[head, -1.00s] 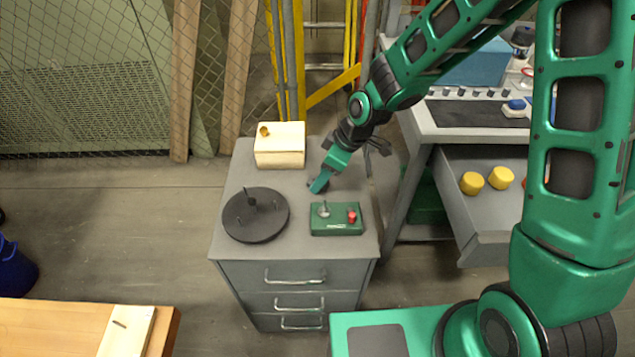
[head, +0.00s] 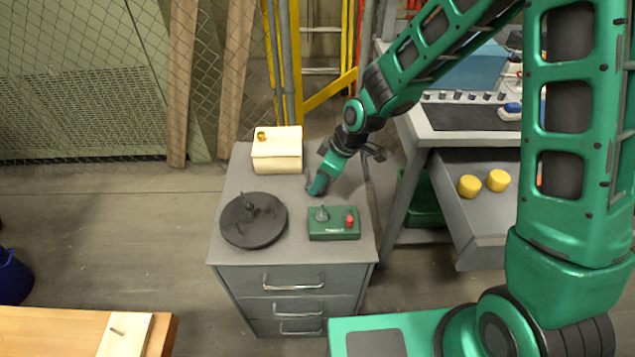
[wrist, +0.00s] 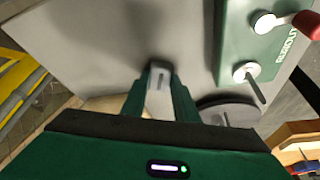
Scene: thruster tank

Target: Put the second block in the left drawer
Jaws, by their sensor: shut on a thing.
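My gripper (head: 316,187) is low over the top of the grey cabinet (head: 350,190), between the cream box and the green control box. In the wrist view, my gripper (wrist: 158,72) has its fingers shut on a small light-grey piece (wrist: 158,98); the fingers hide most of it, and I cannot tell whether it is a block. The cabinet's drawers (head: 310,278) are shut, each with a bar handle. To the right, a workbench drawer (head: 480,222) stands open with two yellow round pieces (head: 469,186) in it.
The cream box (head: 278,152) with a small knob stands at the back of the cabinet top. A black disc (head: 262,236) with upright pegs lies front left. The green control box (head: 333,226) has a lever and a red knob. A wooden table (head: 60,335) is at lower left.

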